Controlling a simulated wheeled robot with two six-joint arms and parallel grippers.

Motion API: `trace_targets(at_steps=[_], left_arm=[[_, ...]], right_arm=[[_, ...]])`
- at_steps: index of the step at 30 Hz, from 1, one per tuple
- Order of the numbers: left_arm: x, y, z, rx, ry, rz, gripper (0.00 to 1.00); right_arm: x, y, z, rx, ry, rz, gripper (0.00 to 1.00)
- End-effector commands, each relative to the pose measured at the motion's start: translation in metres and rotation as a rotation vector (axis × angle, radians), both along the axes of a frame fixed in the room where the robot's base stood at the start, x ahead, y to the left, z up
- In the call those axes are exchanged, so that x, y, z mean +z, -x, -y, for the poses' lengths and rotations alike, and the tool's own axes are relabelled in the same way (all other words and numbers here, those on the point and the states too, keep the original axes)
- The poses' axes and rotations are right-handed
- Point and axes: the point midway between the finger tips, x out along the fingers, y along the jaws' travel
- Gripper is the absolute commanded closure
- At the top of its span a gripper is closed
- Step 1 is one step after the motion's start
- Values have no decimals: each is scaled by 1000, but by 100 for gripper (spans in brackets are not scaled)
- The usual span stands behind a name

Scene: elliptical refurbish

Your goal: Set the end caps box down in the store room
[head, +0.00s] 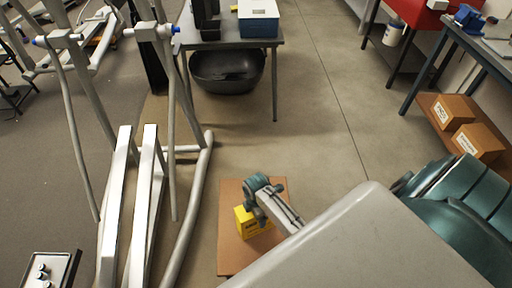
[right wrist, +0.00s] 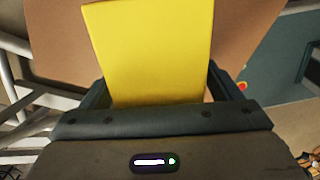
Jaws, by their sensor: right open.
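A yellow box (head: 248,222) with small dark print, too small to read, is on a flat brown board (head: 232,258) low in the middle of the head view. My right gripper (right wrist: 158,80) is open, with one finger on each side of the yellow box, which also fills the upper middle of the right wrist view (right wrist: 150,45). I cannot tell whether the fingers touch it. In the head view my right wrist hides part of the box. My left gripper is not in view.
A white-grey tubular exercise machine (head: 150,200) stands close left of the board. A table (head: 232,45) with a black basin (head: 227,70) beneath is at the back. Cardboard boxes (head: 453,112) sit on a low shelf at right. The floor between is clear.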

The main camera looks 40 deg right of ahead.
Motion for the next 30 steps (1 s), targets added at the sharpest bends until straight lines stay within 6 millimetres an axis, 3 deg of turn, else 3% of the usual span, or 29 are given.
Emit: trace_targets(at_steps=[2, 14, 23, 30], left_arm=[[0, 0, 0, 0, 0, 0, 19], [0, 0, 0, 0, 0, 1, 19], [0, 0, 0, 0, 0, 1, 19], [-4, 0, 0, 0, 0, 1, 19]], right_arm=[[0, 0, 0, 0, 0, 0, 15], [0, 0, 0, 0, 0, 0, 94], [2, -1, 0, 0, -1, 1, 94], [17, -1, 0, 0, -1, 3, 94]])
